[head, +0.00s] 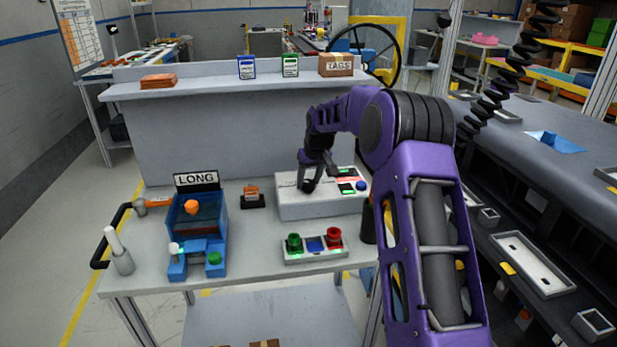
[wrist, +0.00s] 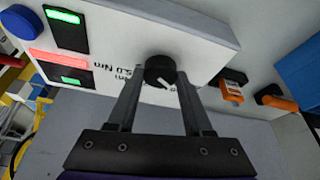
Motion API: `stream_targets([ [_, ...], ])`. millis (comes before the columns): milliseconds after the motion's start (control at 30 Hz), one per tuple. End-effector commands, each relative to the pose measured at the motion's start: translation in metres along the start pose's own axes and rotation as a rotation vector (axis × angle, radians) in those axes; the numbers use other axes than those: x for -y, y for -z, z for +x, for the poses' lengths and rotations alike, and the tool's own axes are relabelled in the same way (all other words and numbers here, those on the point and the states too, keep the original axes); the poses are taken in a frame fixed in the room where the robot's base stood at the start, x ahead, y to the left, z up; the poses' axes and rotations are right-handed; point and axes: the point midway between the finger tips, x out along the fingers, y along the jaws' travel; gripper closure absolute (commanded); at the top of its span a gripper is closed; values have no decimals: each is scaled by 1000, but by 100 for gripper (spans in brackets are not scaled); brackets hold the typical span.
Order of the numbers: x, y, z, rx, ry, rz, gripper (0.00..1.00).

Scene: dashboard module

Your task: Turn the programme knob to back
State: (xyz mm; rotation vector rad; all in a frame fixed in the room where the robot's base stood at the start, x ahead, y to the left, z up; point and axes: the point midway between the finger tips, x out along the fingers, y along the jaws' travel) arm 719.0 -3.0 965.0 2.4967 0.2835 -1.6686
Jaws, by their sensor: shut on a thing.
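The programme knob (wrist: 158,68) is a round black knob with a white pointer mark, on the face of a white control box (head: 318,209) on the bench. My gripper (wrist: 160,80) has its two fingers on either side of the knob and is shut on it. In the head view my gripper (head: 308,182) reaches down onto the box from above, and its fingers mostly hide the knob. Printed lettering beside the knob is partly covered; I can read "Nm" but no "back" label. In the wrist view the pointer mark slants toward the lower right.
The box also carries green displays (wrist: 65,17), a red strip (wrist: 58,58) and a blue button (head: 362,186). A button panel (head: 314,255) stands in front. A blue fixture (head: 198,236) and a small orange-topped item (head: 251,196) are to the left. A raised shelf (head: 205,83) stands behind.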

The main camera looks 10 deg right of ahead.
Motion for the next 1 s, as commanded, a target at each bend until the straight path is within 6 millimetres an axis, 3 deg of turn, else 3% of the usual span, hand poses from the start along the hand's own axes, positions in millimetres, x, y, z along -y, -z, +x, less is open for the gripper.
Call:
stream_targets([
  [567,0,0,0,0,14,-34,100],
  [600,0,0,0,0,14,-34,44],
  [733,0,0,0,0,14,-34,20],
  [1000,0,0,0,0,14,-33,19],
])
